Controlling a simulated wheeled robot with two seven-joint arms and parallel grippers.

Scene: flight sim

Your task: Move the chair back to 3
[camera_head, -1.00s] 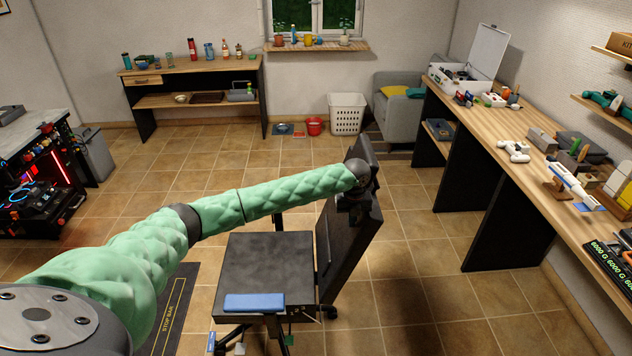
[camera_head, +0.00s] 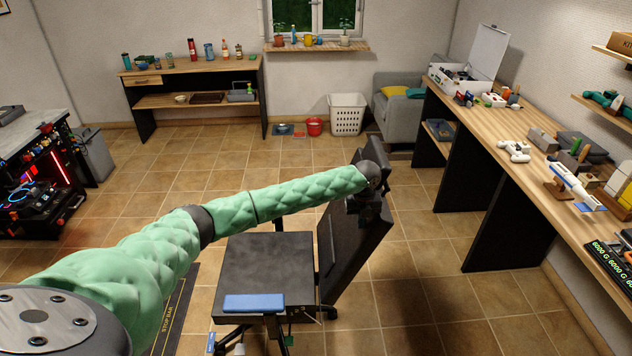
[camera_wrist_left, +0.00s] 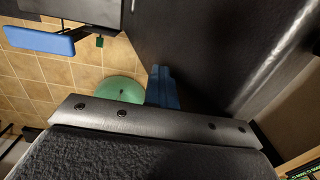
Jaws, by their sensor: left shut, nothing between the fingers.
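The black chair (camera_head: 265,270) stands in front of me, with a blue armrest (camera_head: 253,303) on its near side. Its chair back (camera_head: 345,245) leans to the right, away from the seat. My left gripper (camera_head: 366,212) is at the upper part of the chair back; it is shut and empty, and its fingertips are hard to make out. I cannot tell if it touches the panel. In the left wrist view the dark panel of the chair back (camera_wrist_left: 215,45) is close ahead, with the blue armrest (camera_wrist_left: 38,40) at upper left. My right gripper is out of view.
Small coloured tags, one green (camera_head: 290,341), hang under the seat; no number is readable. A long wooden desk (camera_head: 530,190) runs along the right, with tiled floor between it and the chair. A dark mat (camera_head: 180,300) lies left of the chair.

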